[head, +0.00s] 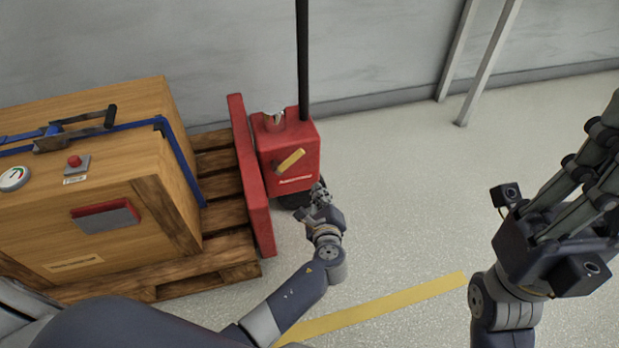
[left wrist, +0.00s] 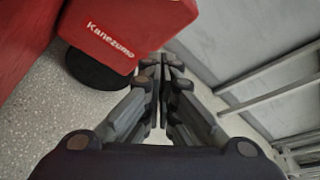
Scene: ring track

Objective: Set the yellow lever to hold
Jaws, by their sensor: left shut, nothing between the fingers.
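The yellow lever (head: 290,160) sits on the front face of the red pallet truck (head: 272,140), slanting up to the right. No hold marking is readable beside it. My left gripper (head: 319,190) is just below and to the right of the lever, close to the truck's lower right edge, apart from the lever. In the left wrist view my left gripper (left wrist: 162,62) is shut and empty, with the red truck body (left wrist: 130,28) at upper left; the lever is not in that view. My right gripper (head: 598,160) is at the far right, partly cut off by the frame edge.
A wooden crate (head: 100,238) with a blue strap (head: 178,150) stands on a wooden pallet (head: 223,185) left of the truck. A black handle pole (head: 302,60) rises from the truck. A yellow floor line (head: 390,304) crosses the open floor on the right.

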